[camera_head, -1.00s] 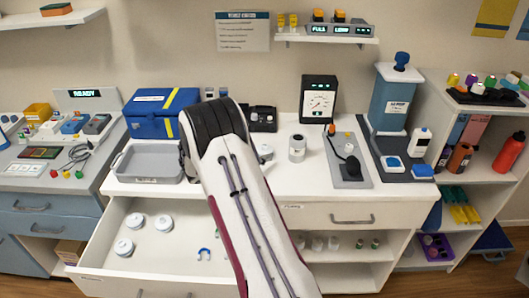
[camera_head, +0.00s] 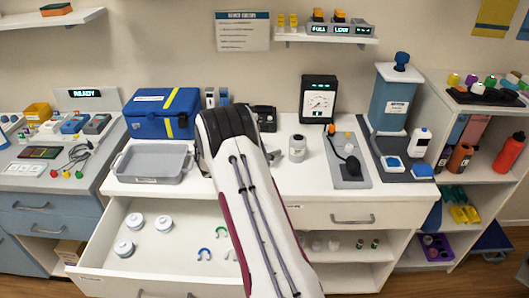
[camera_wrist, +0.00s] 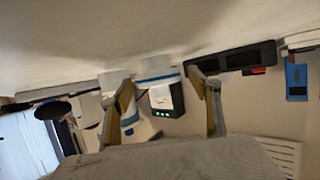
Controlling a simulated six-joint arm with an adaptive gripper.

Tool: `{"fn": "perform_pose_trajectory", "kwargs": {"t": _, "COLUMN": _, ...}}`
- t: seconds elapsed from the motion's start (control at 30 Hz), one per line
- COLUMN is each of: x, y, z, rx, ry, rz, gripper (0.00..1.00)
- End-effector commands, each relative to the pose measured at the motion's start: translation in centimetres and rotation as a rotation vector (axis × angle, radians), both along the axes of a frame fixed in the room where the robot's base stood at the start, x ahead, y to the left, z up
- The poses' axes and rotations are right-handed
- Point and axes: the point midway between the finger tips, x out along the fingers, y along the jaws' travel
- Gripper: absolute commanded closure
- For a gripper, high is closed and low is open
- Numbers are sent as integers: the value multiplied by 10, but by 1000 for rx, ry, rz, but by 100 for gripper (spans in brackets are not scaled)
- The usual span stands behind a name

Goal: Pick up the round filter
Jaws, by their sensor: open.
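Three white round lidded pieces, which look like round filters, lie in the open drawer in the head view: one at the upper left (camera_head: 135,221), one to its right (camera_head: 164,221) and one nearer the front (camera_head: 123,248). My gripper (camera_wrist: 165,108) shows in the wrist view with its two fingers spread wide and nothing between them. The wrist view looks tilted across the counter, and no filter can be made out there. In the head view my own arm hides the gripper.
The open drawer (camera_head: 100,262) also holds small coloured arches (camera_head: 204,253). A grey tray (camera_head: 152,178) and a blue box (camera_head: 163,112) stand on the counter behind it.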

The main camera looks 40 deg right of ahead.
Motion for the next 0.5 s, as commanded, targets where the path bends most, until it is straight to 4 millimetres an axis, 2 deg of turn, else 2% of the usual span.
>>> {"fn": "perform_pose_trajectory", "kwargs": {"t": 0.47, "x": 0, "y": 0, "z": 0, "rx": 0, "ry": 0, "rz": -1, "gripper": 38}}
{"fn": "perform_pose_trajectory", "kwargs": {"t": 0.5, "x": 0, "y": 0, "z": 0, "rx": 0, "ry": 0, "rz": -1, "gripper": 46}}
